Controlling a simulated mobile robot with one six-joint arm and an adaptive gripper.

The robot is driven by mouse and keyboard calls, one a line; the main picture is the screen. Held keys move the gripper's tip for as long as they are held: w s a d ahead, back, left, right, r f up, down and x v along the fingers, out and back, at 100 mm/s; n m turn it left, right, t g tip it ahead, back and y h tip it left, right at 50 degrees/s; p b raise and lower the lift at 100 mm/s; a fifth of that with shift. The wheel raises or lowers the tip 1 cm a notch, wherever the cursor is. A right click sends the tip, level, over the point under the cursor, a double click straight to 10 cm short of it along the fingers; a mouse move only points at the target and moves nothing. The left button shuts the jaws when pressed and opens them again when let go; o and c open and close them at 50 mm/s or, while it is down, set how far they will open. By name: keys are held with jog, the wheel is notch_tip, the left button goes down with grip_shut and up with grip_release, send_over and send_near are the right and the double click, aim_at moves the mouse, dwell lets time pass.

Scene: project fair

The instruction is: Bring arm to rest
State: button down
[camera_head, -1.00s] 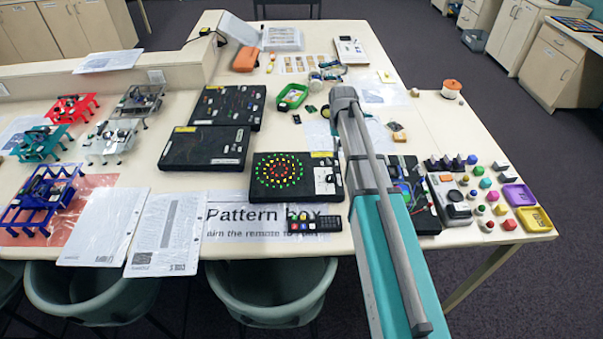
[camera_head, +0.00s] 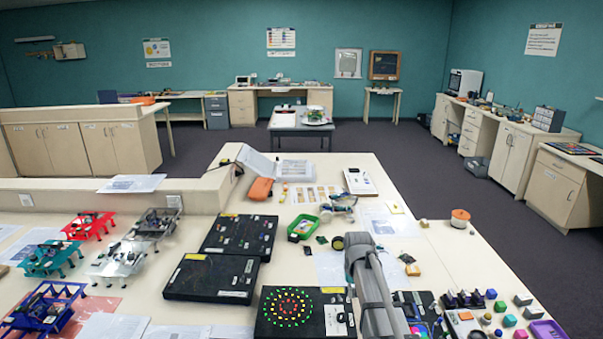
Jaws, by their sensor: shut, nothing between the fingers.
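My arm (camera_head: 375,290) rises from the bottom edge, right of centre, as a grey link with a rounded grey joint at its upper end. It passes in front of the table (camera_head: 480,262), covering part of the top between the pattern board and the small parts on the right. The far end of my arm and my gripper do not show, so I cannot see the fingers.
Left of my arm lie a black board with a ring of coloured lights (camera_head: 290,311), dark boxes (camera_head: 211,277) and a green tray (camera_head: 303,228). Several small coloured parts and a purple tray (camera_head: 548,330) lie right. Open floor (camera_head: 420,165) lies beyond the table.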

jog(key=s, duration=1.8)
jog(key=shift+d+f, duration=0.25)
jog(key=shift+d, duration=0.15)
dwell(0.9)
